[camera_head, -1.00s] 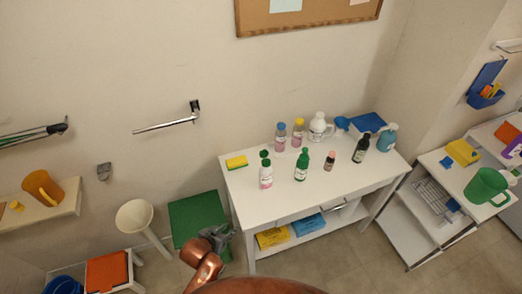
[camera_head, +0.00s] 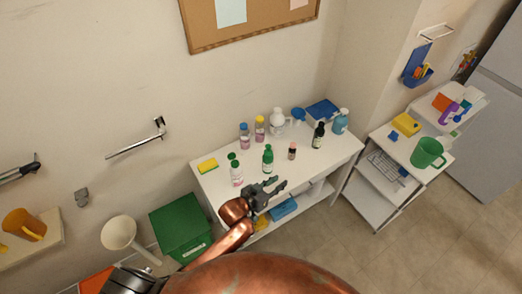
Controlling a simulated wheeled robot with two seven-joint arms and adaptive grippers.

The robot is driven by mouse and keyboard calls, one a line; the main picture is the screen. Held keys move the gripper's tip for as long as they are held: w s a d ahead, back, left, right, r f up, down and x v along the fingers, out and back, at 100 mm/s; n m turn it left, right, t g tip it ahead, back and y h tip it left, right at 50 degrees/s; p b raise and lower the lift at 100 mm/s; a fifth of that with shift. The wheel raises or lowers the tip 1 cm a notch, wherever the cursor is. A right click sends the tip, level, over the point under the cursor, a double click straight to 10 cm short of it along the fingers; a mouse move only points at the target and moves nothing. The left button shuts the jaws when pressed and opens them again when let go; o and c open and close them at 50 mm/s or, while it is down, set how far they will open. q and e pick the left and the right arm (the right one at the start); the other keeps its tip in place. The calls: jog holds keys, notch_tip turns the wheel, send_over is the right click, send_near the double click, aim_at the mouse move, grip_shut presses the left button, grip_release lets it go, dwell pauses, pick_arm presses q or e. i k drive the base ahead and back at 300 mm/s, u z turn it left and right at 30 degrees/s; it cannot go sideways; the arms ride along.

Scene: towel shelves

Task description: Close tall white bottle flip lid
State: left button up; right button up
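A white bottle (camera_head: 236,175) with a pink label stands upright at the front left of the white table (camera_head: 212,183). Its green flip lid (camera_head: 232,157) stands up behind the mouth and looks open. My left gripper (camera_head: 280,184) is in front of the table's front edge, right of and nearer than the white bottle. Its two fingers are apart, point right, and hold nothing that I can see. It is clear of the bottle. My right gripper is out of view.
A green bottle (camera_head: 268,160), a small pink bottle (camera_head: 292,152) and a dark bottle (camera_head: 318,136) stand to the right. A yellow sponge (camera_head: 207,165) lies to the left. A white jug (camera_head: 277,122) stands behind. A green bin (camera_head: 181,228) is left of the table.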

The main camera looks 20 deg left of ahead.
aim_at(232, 155)
jog(key=z, duration=2.6)
jog(key=k, duration=1.75)
jog(key=u, duration=2.15)
jog(key=i, duration=0.5)
jog(key=z, duration=0.15)
